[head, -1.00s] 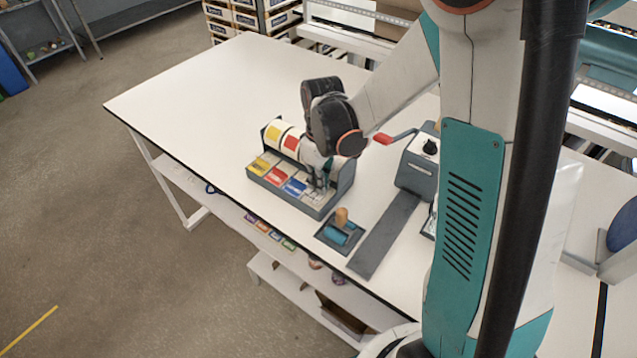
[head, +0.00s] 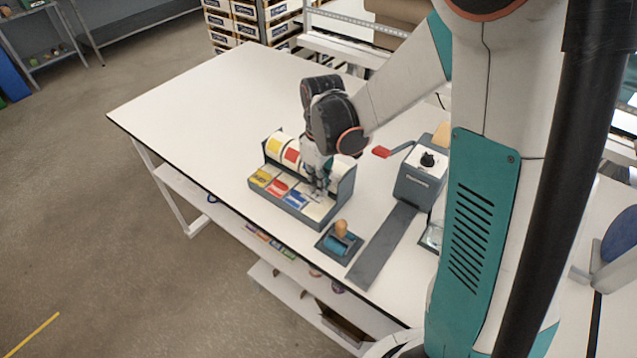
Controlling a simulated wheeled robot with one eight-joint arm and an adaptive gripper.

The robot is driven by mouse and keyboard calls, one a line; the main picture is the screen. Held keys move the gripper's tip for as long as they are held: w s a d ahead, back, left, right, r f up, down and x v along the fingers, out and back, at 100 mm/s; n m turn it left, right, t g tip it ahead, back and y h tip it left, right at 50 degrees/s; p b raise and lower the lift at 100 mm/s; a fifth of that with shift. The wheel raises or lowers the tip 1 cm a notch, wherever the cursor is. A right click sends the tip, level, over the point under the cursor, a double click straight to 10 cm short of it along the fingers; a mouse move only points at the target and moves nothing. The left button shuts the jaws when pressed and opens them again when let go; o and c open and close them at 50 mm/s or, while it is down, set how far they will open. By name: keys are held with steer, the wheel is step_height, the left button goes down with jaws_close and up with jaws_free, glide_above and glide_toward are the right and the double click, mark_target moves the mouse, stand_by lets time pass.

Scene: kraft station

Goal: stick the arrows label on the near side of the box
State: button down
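A grey label dispenser (head: 338,208) stands on the white table, with rolls at its back and a row of labels at its front. Its yellow, red and blue labels show; the rightmost place holds a pale label (head: 316,210), partly hidden by my gripper. I cannot read whether it bears arrows. My gripper (head: 319,191) points down over the dispenser's right part, by the pale label. Its fingers are too small and dark to tell whether they are open or hold a label. A brown carton-like thing (head: 396,16) shows at the top, partly cut off; I cannot tell if it is the box.
A small tray (head: 330,246) with a blue roller (head: 334,244) sits in front of the dispenser. The table's left half (head: 205,105) is clear.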

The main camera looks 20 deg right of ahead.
steer(key=shift+r+p, duration=1.85)
steer(key=shift+r, duration=1.3)
steer(key=shift+f, duration=0.1)
